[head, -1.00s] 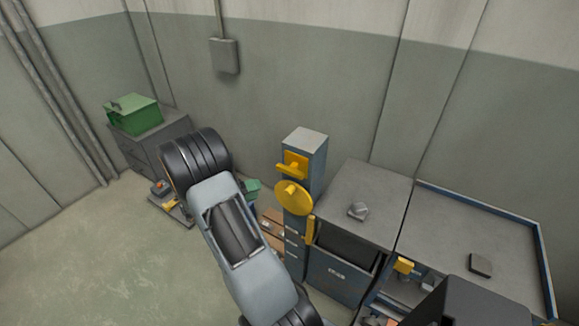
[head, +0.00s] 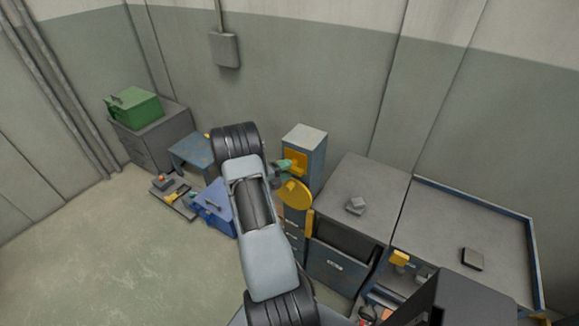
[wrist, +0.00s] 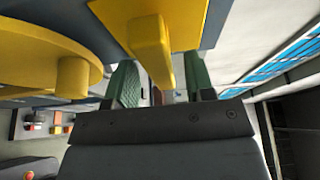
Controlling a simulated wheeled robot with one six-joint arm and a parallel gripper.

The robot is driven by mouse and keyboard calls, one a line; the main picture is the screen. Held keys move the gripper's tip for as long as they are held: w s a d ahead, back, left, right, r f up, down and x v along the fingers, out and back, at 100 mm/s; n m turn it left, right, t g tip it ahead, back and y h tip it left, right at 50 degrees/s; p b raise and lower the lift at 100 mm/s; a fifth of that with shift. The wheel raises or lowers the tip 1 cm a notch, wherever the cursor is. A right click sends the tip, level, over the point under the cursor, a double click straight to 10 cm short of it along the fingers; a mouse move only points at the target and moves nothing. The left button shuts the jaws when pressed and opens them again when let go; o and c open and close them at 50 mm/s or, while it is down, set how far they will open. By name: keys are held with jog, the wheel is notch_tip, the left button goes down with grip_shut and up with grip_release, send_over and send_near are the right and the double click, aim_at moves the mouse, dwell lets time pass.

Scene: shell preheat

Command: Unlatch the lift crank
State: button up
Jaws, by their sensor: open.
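A narrow blue-grey column (head: 305,141) carries a yellow plate with a latch bar (head: 298,157), and below it the round yellow crank disc (head: 296,193). In the wrist view the latch bar (wrist: 150,45) points toward me between the two green fingers of my gripper (wrist: 160,80). The fingers stand apart, one on each side of the bar; I cannot tell whether either touches it. The crank disc with its knob (wrist: 72,75) is at the left of the wrist view. In the head view my gripper (head: 284,168) is at the latch, partly covering it.
A grey cabinet (head: 375,185) with a dark open front stands right of the column, beside a blue-edged bench (head: 500,225). A blue bin (head: 217,208), a low blue table (head: 192,150) and a parts tray (head: 172,198) are at left. The floor (head: 90,260) at lower left is clear.

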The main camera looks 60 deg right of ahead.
jog(key=shift+x, duration=0.95)
grip_shut()
